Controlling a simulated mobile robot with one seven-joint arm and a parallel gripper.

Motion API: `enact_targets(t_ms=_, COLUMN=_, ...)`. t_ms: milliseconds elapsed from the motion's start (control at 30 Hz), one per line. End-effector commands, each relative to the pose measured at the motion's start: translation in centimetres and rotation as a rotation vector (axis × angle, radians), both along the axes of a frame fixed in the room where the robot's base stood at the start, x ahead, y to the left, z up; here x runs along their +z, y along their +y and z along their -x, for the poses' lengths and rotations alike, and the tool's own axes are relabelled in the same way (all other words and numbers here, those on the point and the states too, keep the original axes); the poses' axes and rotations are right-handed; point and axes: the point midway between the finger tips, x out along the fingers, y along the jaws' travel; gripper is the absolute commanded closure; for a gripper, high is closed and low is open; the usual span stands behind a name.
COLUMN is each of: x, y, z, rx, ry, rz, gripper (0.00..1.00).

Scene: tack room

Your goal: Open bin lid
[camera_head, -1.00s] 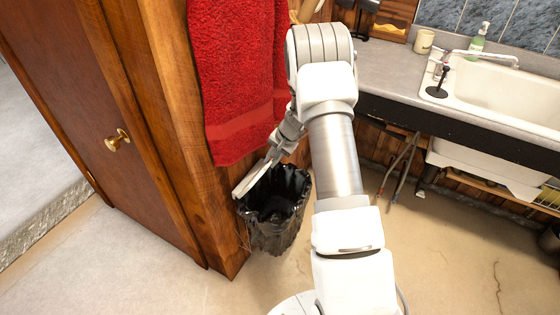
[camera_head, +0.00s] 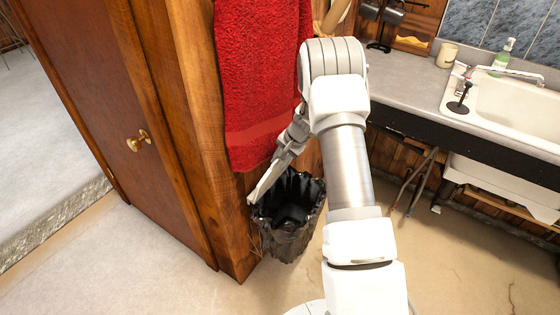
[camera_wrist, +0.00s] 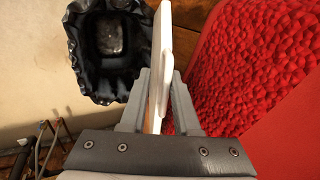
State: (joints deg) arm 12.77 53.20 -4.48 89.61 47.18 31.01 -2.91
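The bin (camera_head: 288,235) is lined with a black bag and stands on the floor below the red towel. Its mouth is uncovered, and the dark inside (camera_wrist: 112,38) shows in the wrist view. The pale, thin bin lid (camera_head: 262,187) stands raised at a steep tilt on the left side of the mouth. In the wrist view the lid (camera_wrist: 163,25) shows nearly edge-on between the two fingers. My gripper (camera_wrist: 160,75) appears closed on it, one finger on each face.
A red towel (camera_head: 260,90) hangs just behind the lid and close beside my gripper. A wooden cabinet (camera_head: 150,110) with a brass knob is on the left. A counter with a white sink (camera_head: 520,110) is on the right. Open floor lies in front.

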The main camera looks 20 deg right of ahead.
Motion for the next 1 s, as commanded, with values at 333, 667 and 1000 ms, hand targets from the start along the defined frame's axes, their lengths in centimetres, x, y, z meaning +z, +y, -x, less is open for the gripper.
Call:
enact_targets(t_ms=333, x=0.1, y=0.0, z=0.0, rx=0.000, ry=0.001, rz=-0.001, gripper=0.60)
enact_targets(t_ms=667, x=4.3, y=-1.1, z=1.4, rx=0.000, ry=-0.004, rz=0.001, gripper=0.60)
enact_targets(t_ms=1000, x=11.6, y=-3.1, z=3.9, rx=-0.001, ry=-0.003, rz=0.001, gripper=0.60)
